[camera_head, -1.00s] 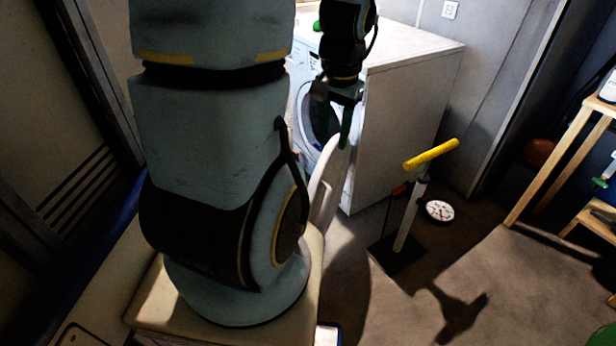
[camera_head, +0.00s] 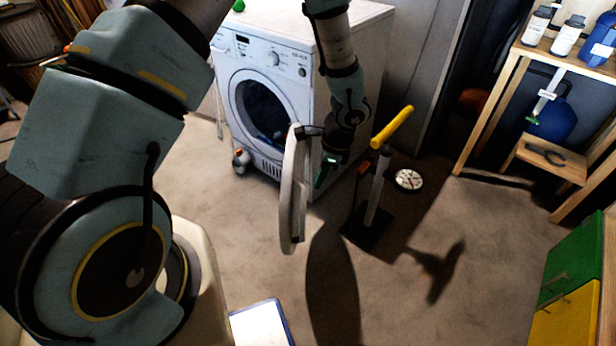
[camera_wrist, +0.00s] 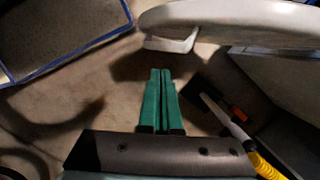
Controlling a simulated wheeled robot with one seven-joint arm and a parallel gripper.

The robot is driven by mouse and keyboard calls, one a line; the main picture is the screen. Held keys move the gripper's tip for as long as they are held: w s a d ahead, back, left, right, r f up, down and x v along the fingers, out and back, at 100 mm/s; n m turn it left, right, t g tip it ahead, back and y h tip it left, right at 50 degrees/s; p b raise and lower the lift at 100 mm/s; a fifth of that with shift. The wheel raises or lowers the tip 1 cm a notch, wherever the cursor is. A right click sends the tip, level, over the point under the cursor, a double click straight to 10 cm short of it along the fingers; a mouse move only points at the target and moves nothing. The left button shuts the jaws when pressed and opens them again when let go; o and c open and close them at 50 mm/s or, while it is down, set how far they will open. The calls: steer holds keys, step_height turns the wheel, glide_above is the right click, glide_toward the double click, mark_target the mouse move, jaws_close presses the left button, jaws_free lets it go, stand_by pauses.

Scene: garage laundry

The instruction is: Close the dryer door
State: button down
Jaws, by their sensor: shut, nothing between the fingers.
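The white dryer (camera_head: 287,72) stands at the back, its round drum opening (camera_head: 258,105) uncovered. Its round door (camera_head: 291,195) stands wide open, seen nearly edge-on, swung out toward me from the right side of the opening. My gripper (camera_head: 325,172) is just right of the door, near the dryer's front right corner. In the wrist view, the green fingers (camera_wrist: 160,98) are together and empty. The door (camera_wrist: 240,20) curves across the top there, its pale latch-like block (camera_wrist: 172,40) beyond the fingertips. I cannot tell whether the gripper touches the door.
A yellow-handled pump-like tool (camera_head: 378,170) stands right of my gripper, with a round dial (camera_head: 409,179) beside it. A small bottle-like item (camera_head: 241,160) is on the floor by the dryer. A wooden shelf (camera_head: 520,80) is at right.

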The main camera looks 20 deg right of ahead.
glide_above(304, 207)
steer(key=s+d, duration=0.1)
steer(key=d, duration=0.1)
steer(key=s+d+x, duration=0.1)
steer(key=x, duration=0.6)
steer(key=shift+w+a+f+p, duration=0.1)
steer(key=shift+w+a+p, duration=0.6)
steer(key=shift+a+p, duration=0.1)
steer(key=shift+w+a+f, duration=0.1)
steer(key=shift+w+a, duration=0.25)
steer(key=shift+a, duration=0.35)
